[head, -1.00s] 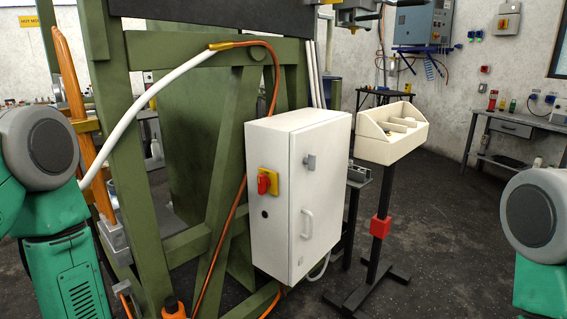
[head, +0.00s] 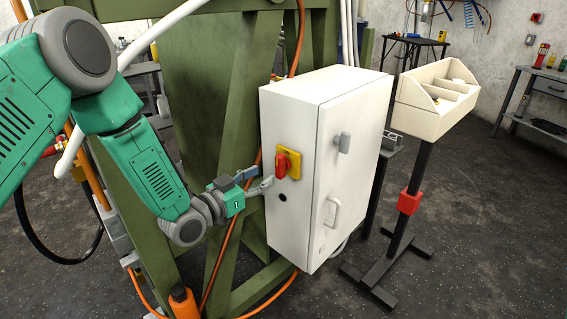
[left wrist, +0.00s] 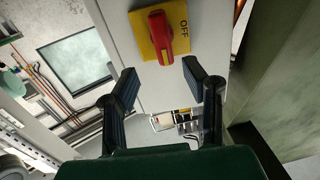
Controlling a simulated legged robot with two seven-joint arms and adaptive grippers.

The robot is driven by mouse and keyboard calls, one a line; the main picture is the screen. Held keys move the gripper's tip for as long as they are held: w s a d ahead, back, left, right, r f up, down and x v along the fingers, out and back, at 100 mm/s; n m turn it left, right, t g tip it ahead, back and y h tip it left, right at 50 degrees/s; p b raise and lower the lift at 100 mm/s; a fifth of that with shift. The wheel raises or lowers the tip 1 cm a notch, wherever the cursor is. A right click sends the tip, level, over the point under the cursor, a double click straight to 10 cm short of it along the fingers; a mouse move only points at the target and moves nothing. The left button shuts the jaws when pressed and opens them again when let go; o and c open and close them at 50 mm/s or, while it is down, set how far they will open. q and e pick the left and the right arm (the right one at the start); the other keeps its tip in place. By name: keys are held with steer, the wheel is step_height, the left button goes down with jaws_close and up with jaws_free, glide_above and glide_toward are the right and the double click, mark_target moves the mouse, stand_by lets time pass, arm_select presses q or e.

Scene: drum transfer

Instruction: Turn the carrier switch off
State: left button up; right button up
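The carrier switch is a red rotary handle (head: 281,165) on a yellow plate (head: 293,160), on the left side face of a white cabinet (head: 310,190). In the left wrist view the red handle (left wrist: 160,38) is large and close, and the word OFF shows on the yellow plate (left wrist: 180,20) to its right. My left gripper (head: 259,179) is beside the switch in the head view. In the left wrist view its two fingers (left wrist: 161,78) are spread apart with nothing between them, and the handle lies just past the fingertips. My right gripper is out of view.
A green steel frame (head: 238,120) stands behind and left of the cabinet, with an orange cable (head: 232,225) running along it. A small black hole (head: 283,197) is below the switch. A cream bin (head: 437,97) on a black stand is at the right. The floor in front is clear.

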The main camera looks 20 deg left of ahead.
mark_target(276, 165)
arm_select(q)
steer(key=x, duration=0.4)
steer(key=a+x, duration=0.1)
steer(key=x, duration=0.2)
steer(key=shift+w+d+f, duration=0.1)
steer(key=shift+w+f, duration=0.05)
steer(key=shift+w, duration=0.1)
steer(key=shift+w+d, duration=0.35)
steer(key=shift+w, duration=0.05)
steer(key=shift+d, duration=0.2)
steer(key=c, duration=0.6)
steer(key=shift+a, duration=0.15)
jaws_close()
